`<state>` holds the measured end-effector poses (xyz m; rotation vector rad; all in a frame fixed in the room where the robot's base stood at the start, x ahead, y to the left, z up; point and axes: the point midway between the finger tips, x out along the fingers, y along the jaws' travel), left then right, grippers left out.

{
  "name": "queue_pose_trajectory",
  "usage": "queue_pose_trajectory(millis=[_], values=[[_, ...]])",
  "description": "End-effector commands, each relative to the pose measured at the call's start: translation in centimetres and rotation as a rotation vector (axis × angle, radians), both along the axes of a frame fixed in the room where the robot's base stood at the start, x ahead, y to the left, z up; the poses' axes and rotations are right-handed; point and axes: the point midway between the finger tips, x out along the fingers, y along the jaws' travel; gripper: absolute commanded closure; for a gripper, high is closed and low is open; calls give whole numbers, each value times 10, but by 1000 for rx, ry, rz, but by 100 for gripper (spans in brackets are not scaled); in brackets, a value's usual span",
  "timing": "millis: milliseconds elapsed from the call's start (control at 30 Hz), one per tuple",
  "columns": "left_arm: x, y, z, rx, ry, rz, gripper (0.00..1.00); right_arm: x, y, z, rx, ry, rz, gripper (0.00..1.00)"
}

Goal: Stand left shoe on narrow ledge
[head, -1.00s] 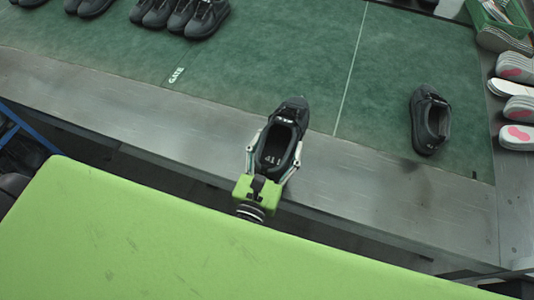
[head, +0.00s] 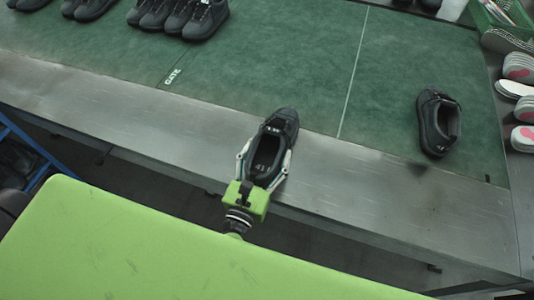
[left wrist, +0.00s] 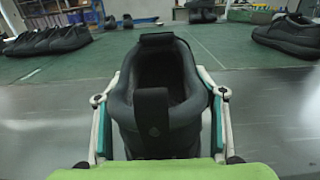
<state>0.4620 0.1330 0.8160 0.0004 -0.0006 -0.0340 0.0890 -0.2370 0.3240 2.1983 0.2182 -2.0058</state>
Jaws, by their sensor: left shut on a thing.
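My left gripper (head: 263,168) is shut on a dark grey shoe (head: 281,122), with one finger on each side of its heel. The shoe's toe points away from me, and its opening faces up. In the head view it is over the metal ledge (head: 187,129) at the front of the green surface; I cannot tell whether its sole touches. In the left wrist view the held shoe (left wrist: 165,100) fills the middle, heel toward the camera. Another dark shoe (head: 428,128) stands on the green mat at the right. My right gripper does not show.
Several dark shoes (head: 180,18) stand in a row at the back left of the green mat (head: 270,60). Insoles (head: 520,105) and a green crate (head: 487,22) are at the right. A blue frame (head: 25,150) is at the left. The mat's middle is clear.

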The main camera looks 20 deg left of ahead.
Motion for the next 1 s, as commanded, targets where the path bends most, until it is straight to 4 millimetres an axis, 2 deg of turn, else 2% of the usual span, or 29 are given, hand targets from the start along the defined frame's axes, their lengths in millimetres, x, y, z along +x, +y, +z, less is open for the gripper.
queue_pose_trajectory(millis=[67, 100, 133, 567, 667, 1000], values=[[0, 0, -2, 0, -3, 1, 70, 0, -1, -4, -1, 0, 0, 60], [0, 0, -2, 0, 0, 0, 29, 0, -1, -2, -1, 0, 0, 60], [0, 0, -2, 0, 0, 0, 21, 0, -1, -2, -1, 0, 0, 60], [0, 0, 3, 0, 0, 0, 20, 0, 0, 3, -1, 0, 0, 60], [-14, 0, -3, 0, 3, -1, 20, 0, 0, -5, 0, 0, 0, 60], [-87, 3, -4, 1, 4, -3, 20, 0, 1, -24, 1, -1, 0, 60]])
